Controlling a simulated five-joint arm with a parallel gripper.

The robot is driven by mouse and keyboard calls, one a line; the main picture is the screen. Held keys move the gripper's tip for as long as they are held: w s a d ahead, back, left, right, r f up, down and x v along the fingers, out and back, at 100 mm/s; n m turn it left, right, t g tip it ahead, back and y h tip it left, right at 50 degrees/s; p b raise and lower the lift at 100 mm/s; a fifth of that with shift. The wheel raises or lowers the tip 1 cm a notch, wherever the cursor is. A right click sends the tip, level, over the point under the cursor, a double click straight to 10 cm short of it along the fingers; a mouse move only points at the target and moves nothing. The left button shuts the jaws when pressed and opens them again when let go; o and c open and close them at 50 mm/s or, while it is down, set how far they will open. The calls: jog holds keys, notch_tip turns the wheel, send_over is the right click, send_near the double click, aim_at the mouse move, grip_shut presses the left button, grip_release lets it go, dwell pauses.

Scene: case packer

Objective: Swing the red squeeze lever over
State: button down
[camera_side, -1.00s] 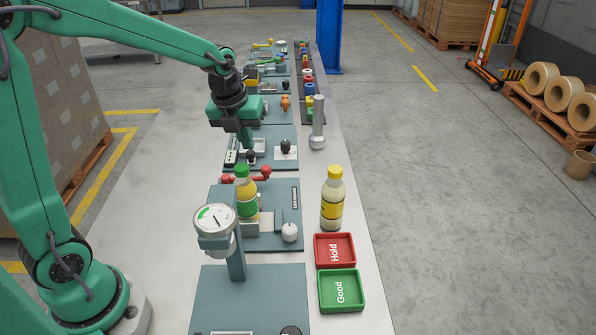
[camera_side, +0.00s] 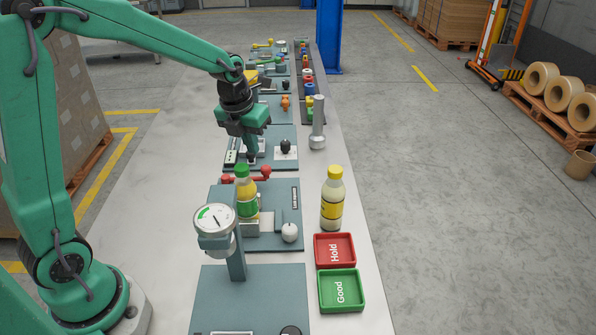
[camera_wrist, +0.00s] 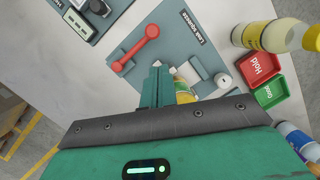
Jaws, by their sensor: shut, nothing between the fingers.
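The red squeeze lever (camera_side: 250,176) lies across the far end of the grey-blue leak squeeze station (camera_side: 287,215), with a red knob at each end. It shows in full in the wrist view (camera_wrist: 136,48), running from upper right to lower left. A bottle with a green cap (camera_side: 246,197) stands in the station. In the wrist view my fingers partly hide the bottle (camera_wrist: 185,90). My gripper (camera_side: 251,156) is shut and empty, pointing down above the bench on the far side of the lever. In the wrist view its fingers (camera_wrist: 157,86) appear apart from the lever.
A dial gauge (camera_side: 215,219) stands on the near station. A yellow-capped bottle (camera_side: 333,198), a red Hold tray (camera_side: 334,236) and a green Good tray (camera_side: 357,304) are to the right. A station with a black knob (camera_side: 286,146) sits behind the lever.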

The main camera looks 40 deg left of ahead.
aim_at(263, 173)
jog(key=shift+a+x, duration=0.15)
jog(key=shift+x, duration=2.25)
jog(key=shift+a+x, duration=0.1)
jog(key=shift+x, duration=2.3)
jog(key=shift+w+a+n, duration=0.3)
jog(key=shift+w+n, duration=0.15)
jog(key=shift+n, duration=0.15)
jog(key=shift+w, duration=0.15)
jog(key=shift+w+a, duration=0.75)
jog(key=shift+w, duration=0.05)
jog(key=shift+w+a+n, duration=0.45)
jog(key=shift+a+n, duration=0.15)
jog(key=shift+n, duration=0.1)
jog(key=shift+w+a+r, duration=0.1)
jog(key=shift+w+a, duration=0.15)
jog(key=shift+a, duration=0.05)
jog(key=shift+r, duration=0.1)
